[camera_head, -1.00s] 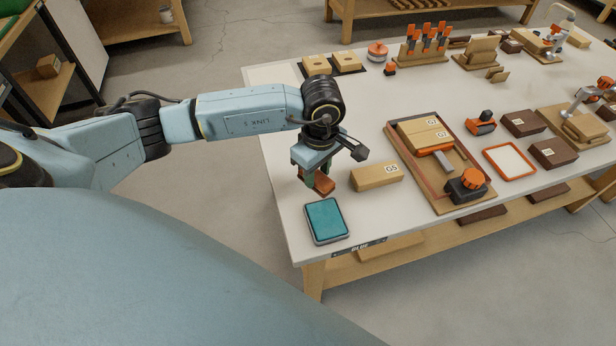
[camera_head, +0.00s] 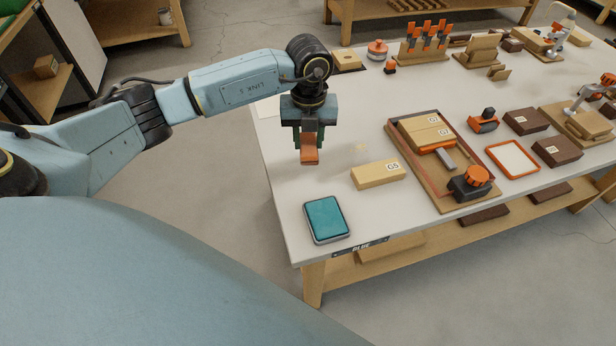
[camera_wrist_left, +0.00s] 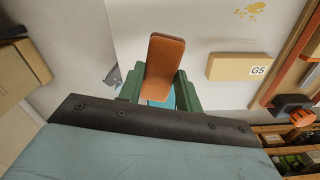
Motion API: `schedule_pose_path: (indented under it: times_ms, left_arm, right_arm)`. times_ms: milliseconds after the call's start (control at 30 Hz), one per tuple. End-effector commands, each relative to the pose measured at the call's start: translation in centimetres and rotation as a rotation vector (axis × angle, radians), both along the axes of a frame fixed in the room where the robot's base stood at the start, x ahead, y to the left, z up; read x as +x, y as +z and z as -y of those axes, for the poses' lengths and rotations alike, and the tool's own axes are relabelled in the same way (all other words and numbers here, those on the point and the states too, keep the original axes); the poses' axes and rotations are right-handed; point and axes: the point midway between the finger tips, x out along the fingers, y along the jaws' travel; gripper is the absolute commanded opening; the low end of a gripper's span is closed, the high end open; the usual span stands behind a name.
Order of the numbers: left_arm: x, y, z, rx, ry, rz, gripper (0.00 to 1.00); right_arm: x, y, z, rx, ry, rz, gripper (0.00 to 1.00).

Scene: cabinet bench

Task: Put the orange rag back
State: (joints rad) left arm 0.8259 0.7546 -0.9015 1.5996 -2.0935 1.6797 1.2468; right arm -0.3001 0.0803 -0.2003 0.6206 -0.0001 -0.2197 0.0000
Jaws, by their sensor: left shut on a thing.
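The orange rag (camera_head: 309,155) is a small folded, brownish-orange piece. It also shows in the left wrist view (camera_wrist_left: 164,66). My left gripper (camera_head: 308,146) is shut on it, and the rag hangs below the fingers. In the wrist view my left gripper (camera_wrist_left: 160,93) has its green fingers on either side of the rag. The rag appears to be held above the left part of the white bench (camera_head: 285,190), beyond the teal pad. My right gripper is in neither view.
The teal pad in a grey tray (camera_head: 325,218) lies at the near-left corner. The G5 block (camera_head: 378,174) is right of the gripper. A yellowish spot (camera_head: 362,147) marks the bench. A wooden fixture board (camera_head: 425,178) and an orange-framed white panel (camera_head: 512,160) are further right.

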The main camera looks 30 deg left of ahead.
Motion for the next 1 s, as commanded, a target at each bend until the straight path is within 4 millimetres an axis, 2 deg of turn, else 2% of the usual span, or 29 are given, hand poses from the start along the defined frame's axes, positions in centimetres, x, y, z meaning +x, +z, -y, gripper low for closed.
schedule_pose_path:
  times_ms: [100,267,500,767,900,1000]
  left_arm:
    - [0.3,0.1,-0.3,-0.003,0.151,0.0,0.16]
    - [0.4,-0.4,-0.5,-0.005,0.246,-0.001,0.16]
    - [0.4,-4.7,-0.5,-0.005,0.258,-0.001,0.16]
    - [0.4,-7.0,-0.5,-0.005,0.254,-0.001,0.16]
    - [0.3,-9.1,-0.5,-0.005,0.255,-0.003,0.16]
    - [0.4,-9.9,-0.5,-0.005,0.253,0.0,0.16]
  right_arm:
    - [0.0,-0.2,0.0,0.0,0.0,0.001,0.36]
    - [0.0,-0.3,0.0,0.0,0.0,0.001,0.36]
    - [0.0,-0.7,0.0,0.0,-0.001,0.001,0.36]
    - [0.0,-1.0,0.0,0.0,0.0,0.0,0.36]
    - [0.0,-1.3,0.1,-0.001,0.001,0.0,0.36]
    - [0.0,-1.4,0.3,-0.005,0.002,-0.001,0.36]
